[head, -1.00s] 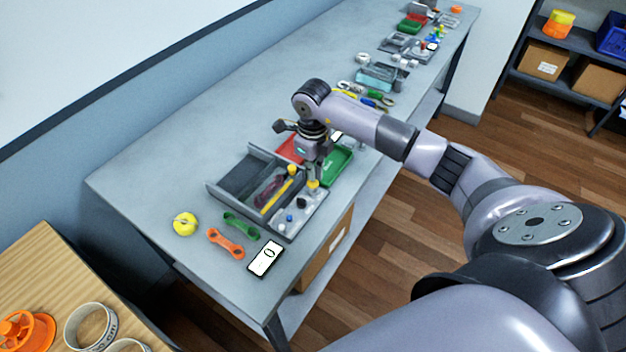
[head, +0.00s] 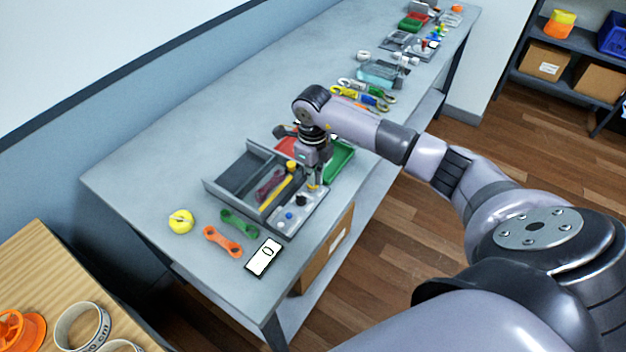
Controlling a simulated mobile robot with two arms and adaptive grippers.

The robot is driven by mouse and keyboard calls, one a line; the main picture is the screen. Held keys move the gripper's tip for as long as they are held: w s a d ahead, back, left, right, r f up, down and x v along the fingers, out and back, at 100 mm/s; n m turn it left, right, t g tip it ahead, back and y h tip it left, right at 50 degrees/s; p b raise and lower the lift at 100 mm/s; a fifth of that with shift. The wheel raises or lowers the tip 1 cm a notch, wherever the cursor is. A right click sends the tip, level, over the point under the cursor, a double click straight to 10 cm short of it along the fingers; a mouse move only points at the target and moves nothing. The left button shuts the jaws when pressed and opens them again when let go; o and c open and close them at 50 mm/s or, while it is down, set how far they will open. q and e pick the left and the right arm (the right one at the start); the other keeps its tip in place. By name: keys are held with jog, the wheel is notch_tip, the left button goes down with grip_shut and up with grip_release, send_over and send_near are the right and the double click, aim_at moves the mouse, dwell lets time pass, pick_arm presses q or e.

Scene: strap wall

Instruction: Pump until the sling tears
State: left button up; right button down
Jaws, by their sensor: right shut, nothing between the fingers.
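A grey test rig (head: 222,192) stands on the long grey table (head: 150,165), with a purple strap (head: 268,187) and a yellow bar (head: 281,189) inside its frame. Its front base carries a blue button and a black knob. A white display (head: 264,257) in front of the rig reads 0. My right gripper (head: 314,184) points down, shut and empty, at the right end of the rig's base. I cannot tell whether it touches the part under it. A green strap (head: 240,223) and an orange strap (head: 222,242) lie loose on the table. My left gripper is out of view.
A green tray (head: 339,160) and a red tray (head: 287,147) sit close behind my right gripper. A yellow roll (head: 181,221) lies near the table's left end. Tools and other sets fill the table further back. The wall side of the table is clear.

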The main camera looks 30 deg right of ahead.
jog(key=shift+r+p, duration=0.8)
jog(key=shift+r, duration=0.35)
jog(key=shift+f, duration=0.15)
dwell(1.1)
jog(key=shift+f+b, duration=1)
jog(key=shift+r, duration=0.1)
jog(key=shift+r+p, duration=0.75)
jog(key=shift+r, duration=0.3)
jog(key=shift+f, duration=0.15)
